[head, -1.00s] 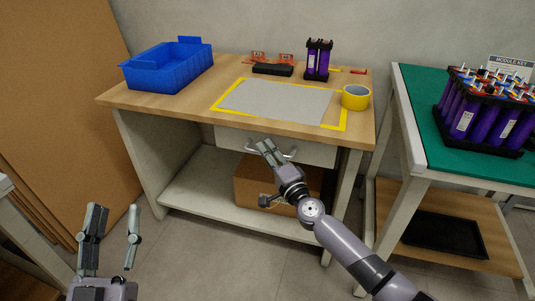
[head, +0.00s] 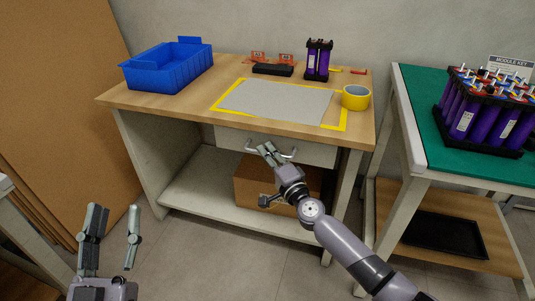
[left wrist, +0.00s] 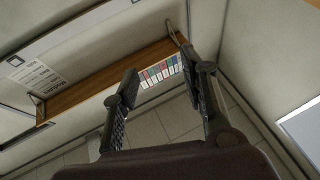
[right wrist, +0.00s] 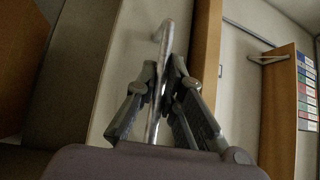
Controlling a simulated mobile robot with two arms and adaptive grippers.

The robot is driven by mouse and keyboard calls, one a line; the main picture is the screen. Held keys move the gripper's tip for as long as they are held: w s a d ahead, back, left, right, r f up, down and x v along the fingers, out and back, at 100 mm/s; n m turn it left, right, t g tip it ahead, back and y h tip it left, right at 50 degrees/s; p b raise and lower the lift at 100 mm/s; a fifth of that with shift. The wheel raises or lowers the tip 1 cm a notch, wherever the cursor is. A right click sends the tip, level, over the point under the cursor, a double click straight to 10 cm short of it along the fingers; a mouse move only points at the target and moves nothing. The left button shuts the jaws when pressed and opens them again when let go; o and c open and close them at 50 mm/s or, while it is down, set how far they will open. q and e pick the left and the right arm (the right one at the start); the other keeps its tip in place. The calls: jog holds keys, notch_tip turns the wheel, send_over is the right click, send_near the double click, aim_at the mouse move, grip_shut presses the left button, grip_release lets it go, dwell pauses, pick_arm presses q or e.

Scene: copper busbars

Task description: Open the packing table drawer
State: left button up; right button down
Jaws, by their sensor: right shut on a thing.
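The packing table (head: 195,104) has a pale drawer (head: 318,152) under its wooden top. The drawer front looks flush below the tabletop edge, with no visible gap. A metal bar handle (head: 288,154) runs across the drawer front. My right gripper (head: 268,148) is at the handle. In the right wrist view the handle bar (right wrist: 161,60) passes between the fingers of my right gripper (right wrist: 161,70), which are closed on it. My left gripper (head: 115,208) is open and empty at the lower left, away from the table; its spread fingers also show in the left wrist view (left wrist: 160,75).
A blue bin (head: 170,72), a grey mat (head: 278,101), yellow tape (head: 355,97) and a purple cell module (head: 318,62) are on the tabletop. A cardboard box (head: 248,184) sits on the lower shelf. A green-topped table (head: 425,135) stands at right. Floor in front is clear.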

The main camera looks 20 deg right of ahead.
jog(key=shift+s+f, duration=0.1)
pick_arm(q)
notch_tip(320, 180, down, 14)
jog(key=a+g+y+p, duration=0.2)
jog(key=g+y+p, duration=0.15)
jog(key=g, duration=0.55)
jog(key=s+a+f+g+y+p, duration=0.1)
jog(key=s+a+f+g, duration=0.1)
jog(key=s+f+g, duration=0.3)
jog(key=s+a+f+n+g+y+p, duration=0.1)
jog(key=s+a+f+g+p, duration=0.1)
jog(key=s, duration=0.8)
jog(key=shift+a+f+g+p, duration=0.3)
jog(key=shift+a+f+g, duration=0.45)
jog(key=shift+f+g, duration=0.75)
pick_arm(e)
jog(key=s+a, duration=1.1)
jog(key=s, duration=0.5)
jog(key=shift+s, duration=0.25)
pick_arm(q)
jog(key=shift+f, duration=0.1)
pick_arm(e)
jog(key=shift+a, duration=0.1)
jog(key=c, duration=1.7)
grip_release()
